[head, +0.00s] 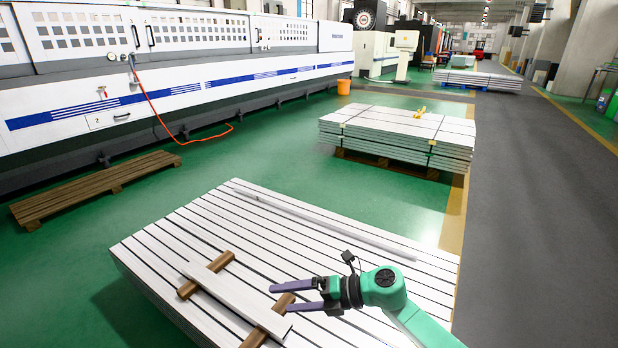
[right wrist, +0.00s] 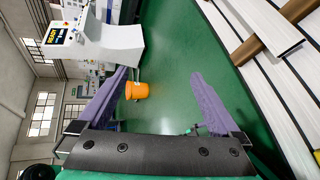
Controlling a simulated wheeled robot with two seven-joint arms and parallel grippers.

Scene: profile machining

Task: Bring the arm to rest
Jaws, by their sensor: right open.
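My right gripper (head: 284,297) is open and empty above the near stack of white profiles (head: 190,232), with its purple fingers pointing left in the head view. In the right wrist view the two purple fingers (right wrist: 160,100) stand wide apart with nothing between them but green floor behind. A short white profile (head: 222,293) lies across two brown wooden blocks (head: 222,262) on the stack, just left of the fingers. It also shows at the upper right of the right wrist view (right wrist: 262,22). My left gripper is not in view.
A long thin profile (head: 335,228) lies along the top of the near stack. A second stack (head: 400,128) stands behind it. A wooden pallet (head: 95,187) lies on the green floor at left. A long white machine (head: 180,75) lines the left wall. An orange bucket (head: 344,87) stands beside it.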

